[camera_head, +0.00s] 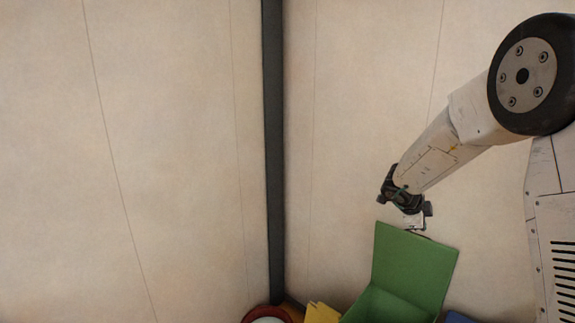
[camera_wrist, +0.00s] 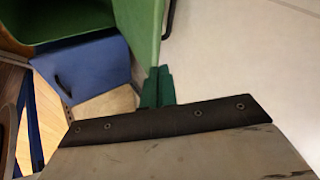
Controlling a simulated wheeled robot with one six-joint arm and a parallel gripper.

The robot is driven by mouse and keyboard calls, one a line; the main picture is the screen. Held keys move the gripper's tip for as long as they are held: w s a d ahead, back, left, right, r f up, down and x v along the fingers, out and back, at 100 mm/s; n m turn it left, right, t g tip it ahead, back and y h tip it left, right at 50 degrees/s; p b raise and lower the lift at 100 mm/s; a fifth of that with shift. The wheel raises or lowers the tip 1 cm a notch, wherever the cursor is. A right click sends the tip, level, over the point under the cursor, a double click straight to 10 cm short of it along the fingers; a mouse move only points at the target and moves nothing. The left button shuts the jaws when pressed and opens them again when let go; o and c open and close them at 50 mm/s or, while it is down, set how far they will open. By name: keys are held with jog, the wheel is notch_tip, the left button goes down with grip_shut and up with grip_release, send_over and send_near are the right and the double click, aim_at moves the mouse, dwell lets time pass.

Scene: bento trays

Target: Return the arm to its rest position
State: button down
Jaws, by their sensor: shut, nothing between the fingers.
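My arm reaches down and to the left from the right side of the head view. My gripper (camera_head: 417,229) is at its lower end, just above the top edge of the raised green panel of a green box (camera_head: 415,262). In the wrist view my gripper (camera_wrist: 158,78) shows as two green fingers side by side, shut with nothing between them. The green box (camera_wrist: 143,25) is right beyond the fingertips there. I cannot tell whether the gripper touches it.
A blue box face with a dark handle (camera_wrist: 85,72) is left of the fingers in the wrist view. At the bottom of the head view are a yellow object (camera_head: 322,313) and a red-rimmed round thing (camera_head: 267,314). Plain walls with a dark corner post (camera_head: 273,150) stand behind.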

jog(key=w+a+r+n+t+y, duration=0.35)
jog(key=a+n+t+y, duration=0.2)
jog(key=a, duration=0.25)
jog(key=s+a+r+n+g+y, duration=0.2)
jog(key=s+a+r+n+y, duration=0.4)
jog(key=s+a+n, duration=0.45)
jog(key=s+a+r+n+g, duration=0.1)
jog(key=s+n+g, duration=0.35)
jog(key=s, duration=1.55)
jog(key=s+d+r+n+h, duration=0.1)
jog(key=s+d+h, duration=0.1)
jog(key=s, duration=0.6)
jog(key=s+d+r+n+g+h, duration=0.1)
jog(key=s+d+n+h, duration=0.1)
jog(key=s+d, duration=0.3)
jog(key=s, duration=0.4)
jog(key=shift+r+g, duration=0.3)
